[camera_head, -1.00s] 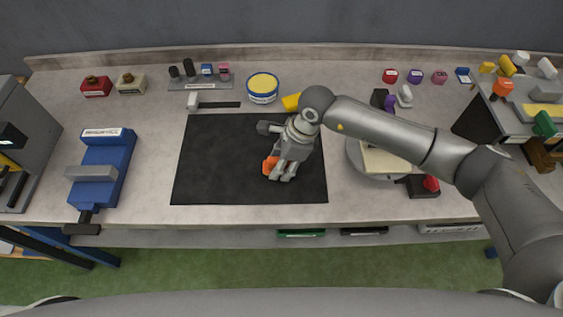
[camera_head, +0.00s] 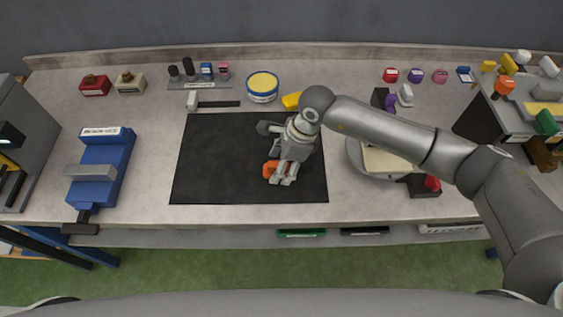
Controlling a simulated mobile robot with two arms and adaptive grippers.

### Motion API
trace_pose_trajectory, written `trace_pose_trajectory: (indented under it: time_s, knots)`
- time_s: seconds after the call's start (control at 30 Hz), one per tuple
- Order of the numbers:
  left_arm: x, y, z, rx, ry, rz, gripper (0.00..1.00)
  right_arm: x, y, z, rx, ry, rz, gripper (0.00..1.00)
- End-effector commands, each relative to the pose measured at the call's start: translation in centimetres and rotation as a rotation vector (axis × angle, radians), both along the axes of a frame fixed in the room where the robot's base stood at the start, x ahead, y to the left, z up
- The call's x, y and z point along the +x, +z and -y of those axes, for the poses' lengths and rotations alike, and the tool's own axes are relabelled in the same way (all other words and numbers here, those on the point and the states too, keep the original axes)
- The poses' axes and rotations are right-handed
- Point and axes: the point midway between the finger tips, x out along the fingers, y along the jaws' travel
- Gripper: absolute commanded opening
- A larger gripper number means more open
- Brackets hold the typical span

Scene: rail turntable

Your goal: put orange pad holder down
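The orange pad holder (camera_head: 270,169) is at the fingers of my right gripper (camera_head: 284,178), over the right part of the black mat (camera_head: 228,160). The gripper points down and appears shut on the holder. Only the holder's left part shows; the fingers hide the rest. I cannot tell whether its underside touches the mat. My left gripper is not in view.
The mat's left part is clear. A blue vise (camera_head: 101,170) stands at left. A hammer (camera_head: 213,103), a yellow-lidded tin (camera_head: 263,86) and a yellow object (camera_head: 292,101) lie behind the mat. A round turntable (camera_head: 358,163) is to its right, partly under my arm.

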Motion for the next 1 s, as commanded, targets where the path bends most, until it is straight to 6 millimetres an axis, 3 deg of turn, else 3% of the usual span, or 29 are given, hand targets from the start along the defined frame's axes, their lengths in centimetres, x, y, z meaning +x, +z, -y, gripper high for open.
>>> trace_pose_trajectory:
  time_s: [0.13,0.3,0.6,0.8,1.0]
  knots:
    - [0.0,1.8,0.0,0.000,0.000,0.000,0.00,0.0,1.5,0.0,0.001,0.000,0.000,0.60]
    - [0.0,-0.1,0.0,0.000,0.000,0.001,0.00,0.3,4.7,1.3,0.001,-0.001,0.008,0.60]
    - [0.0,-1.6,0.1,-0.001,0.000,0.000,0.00,0.2,10.6,3.1,0.001,0.000,0.004,0.60]
    - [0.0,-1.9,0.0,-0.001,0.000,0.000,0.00,0.1,12.2,3.6,0.000,0.000,0.001,0.60]
    - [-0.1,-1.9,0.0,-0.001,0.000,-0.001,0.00,0.1,12.5,3.6,0.000,0.000,0.000,0.60]
